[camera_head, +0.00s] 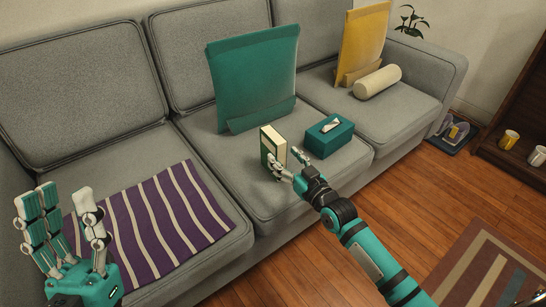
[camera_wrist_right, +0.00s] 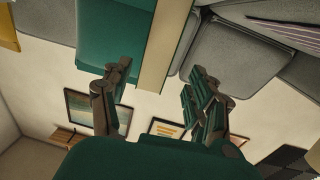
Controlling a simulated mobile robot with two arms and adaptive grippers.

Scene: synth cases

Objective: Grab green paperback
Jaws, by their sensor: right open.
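The green paperback (camera_head: 265,148) stands upright on the middle sofa seat, its pale side and dark green cover showing. In the right wrist view its cream side (camera_wrist_right: 158,45) lies in line with the gap between my fingers. My right gripper (camera_head: 285,157) is open at the book's near right side, one finger in front of its lower part and the other to its right. In the wrist view the fingers (camera_wrist_right: 160,66) are apart; I cannot tell if they touch it. My left gripper (camera_head: 62,197) is open and empty at the lower left, away from the book.
A teal tissue box (camera_head: 331,140) stands close right of the book. A large teal cushion (camera_head: 252,75) leans behind it. A striped purple blanket (camera_head: 150,220) covers the left seat. A yellow cushion (camera_head: 364,38) and cream bolster (camera_head: 377,82) are at the right.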

